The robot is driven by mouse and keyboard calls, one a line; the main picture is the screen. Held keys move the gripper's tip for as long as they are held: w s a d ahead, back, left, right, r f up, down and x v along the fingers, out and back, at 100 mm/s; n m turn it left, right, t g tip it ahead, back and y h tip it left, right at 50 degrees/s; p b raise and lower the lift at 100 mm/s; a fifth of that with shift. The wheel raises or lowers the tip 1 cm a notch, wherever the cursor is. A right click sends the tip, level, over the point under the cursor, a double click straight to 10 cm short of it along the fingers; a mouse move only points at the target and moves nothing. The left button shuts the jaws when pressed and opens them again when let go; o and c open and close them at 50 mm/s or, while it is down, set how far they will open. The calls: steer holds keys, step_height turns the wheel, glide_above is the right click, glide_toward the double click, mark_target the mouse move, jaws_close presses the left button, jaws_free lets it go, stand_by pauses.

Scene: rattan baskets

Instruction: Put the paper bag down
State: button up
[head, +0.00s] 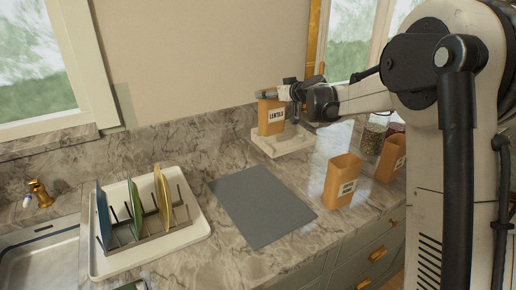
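An orange-tan paper bag (271,120) labelled "LENTILS" stands upright at the back of the counter, over a pale, low scale-like stand (291,146). My gripper (284,92) is at the top right of the bag and seems shut on its upper edge; the fingertips are small and partly hidden. I cannot tell whether the bag's bottom touches the stand. Two more orange-tan bags stand on the counter to the right: one labelled bag (341,182) near the mat and another (389,160) beside my arm.
A flat grey mat (260,207) lies in the middle of the marble counter, bare. A white tray (190,232) with a rack of coloured plates is on the left, next to a sink (45,270). Jars (373,138) stand behind the right bags. The wall is close behind the stand.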

steer(key=shift+a+f, duration=0.15)
steer(key=shift+a, duration=0.2)
steer(key=shift+w+f, duration=0.15)
steer(key=shift+f, duration=0.05)
steer(key=w+d+f+p, duration=0.1)
steer(key=w+d+f, duration=0.6)
steer(key=f, duration=0.3)
steer(key=shift+w+f, duration=0.3)
steer(key=shift+w, duration=0.55)
steer(key=shift+f, duration=0.2)
steer(key=o, duration=1.6)
steer(key=shift+r, duration=0.1)
